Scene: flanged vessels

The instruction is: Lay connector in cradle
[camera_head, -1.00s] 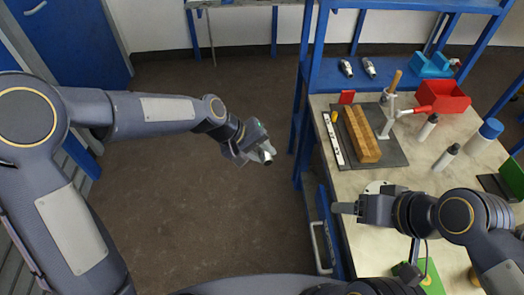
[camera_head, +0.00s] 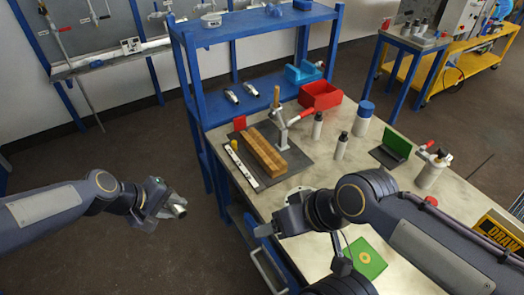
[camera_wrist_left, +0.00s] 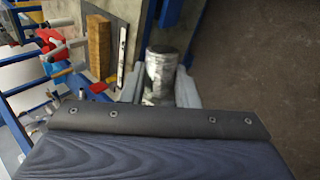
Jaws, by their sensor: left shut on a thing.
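My left gripper (camera_head: 165,207) is shut on a short silvery cylindrical connector (camera_head: 179,210). It holds it in the air over the floor, left of the workbench. The left wrist view shows the connector (camera_wrist_left: 160,76) between the two grey fingers. My right gripper (camera_head: 268,229) is over the bench's left front edge; I cannot tell whether it is open. I cannot clearly make out a cradle. A long wooden block (camera_head: 263,153) lies on a dark mat (camera_head: 297,160) beside a red-handled clamp (camera_head: 282,133).
Two similar fittings (camera_head: 231,96) (camera_head: 249,89) lie on the blue rack's shelf. A red bin (camera_head: 320,95), dark bottles (camera_head: 340,145) and a green plate (camera_head: 367,258) stand or lie on the workbench. A bench (camera_head: 110,60) with fixtures runs along the back wall. The floor between is clear.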

